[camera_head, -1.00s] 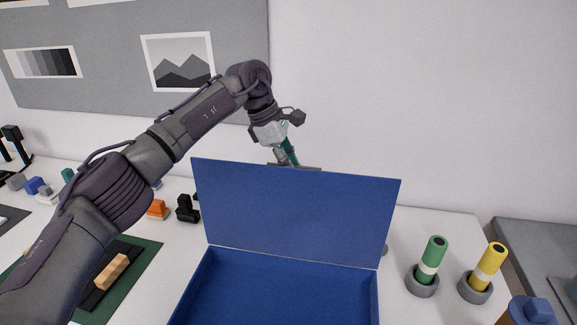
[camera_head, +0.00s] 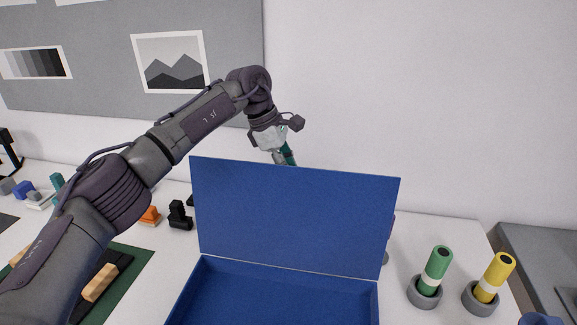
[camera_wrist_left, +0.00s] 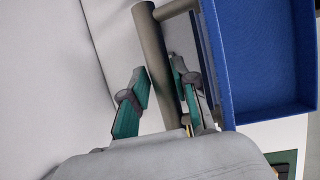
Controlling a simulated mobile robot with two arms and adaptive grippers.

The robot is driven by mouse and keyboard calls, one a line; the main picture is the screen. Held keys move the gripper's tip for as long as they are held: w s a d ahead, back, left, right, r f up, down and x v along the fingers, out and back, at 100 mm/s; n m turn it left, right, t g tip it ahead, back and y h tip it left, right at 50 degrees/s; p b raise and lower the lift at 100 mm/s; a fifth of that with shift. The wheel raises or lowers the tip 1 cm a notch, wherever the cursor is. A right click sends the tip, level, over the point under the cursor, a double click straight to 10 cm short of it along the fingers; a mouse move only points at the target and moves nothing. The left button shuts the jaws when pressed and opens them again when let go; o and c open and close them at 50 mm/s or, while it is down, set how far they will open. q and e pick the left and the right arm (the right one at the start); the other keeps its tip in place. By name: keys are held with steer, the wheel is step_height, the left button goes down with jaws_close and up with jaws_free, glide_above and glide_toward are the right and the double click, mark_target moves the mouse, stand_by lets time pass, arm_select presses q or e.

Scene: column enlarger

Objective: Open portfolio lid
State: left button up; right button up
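The blue portfolio box (camera_head: 277,290) is open at the front of the table. Its lid (camera_head: 295,215) stands nearly upright, leaning back slightly. The lid and box edge also show in the left wrist view (camera_wrist_left: 262,60). My left gripper (camera_wrist_left: 161,76) is behind the lid. My right gripper is not in view.
A green cylinder (camera_head: 438,262) and a yellow cylinder (camera_head: 499,268) stand in grey cups at the right.

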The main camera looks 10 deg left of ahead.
arm_select(q)
steer(key=shift+o, duration=0.3)
steer(key=shift+w+f, duration=0.25)
steer(key=shift+w, duration=0.1)
steer(key=shift+r, duration=0.25)
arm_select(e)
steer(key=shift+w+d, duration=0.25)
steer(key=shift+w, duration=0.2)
arm_select(q)
steer(key=shift+r, duration=0.15)
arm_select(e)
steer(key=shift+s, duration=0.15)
arm_select(q)
steer(key=v, duration=1.1)
steer(key=shift+s+a+r, duration=0.15)
steer(key=shift+a+r, duration=0.05)
steer(key=shift+r, duration=0.1)
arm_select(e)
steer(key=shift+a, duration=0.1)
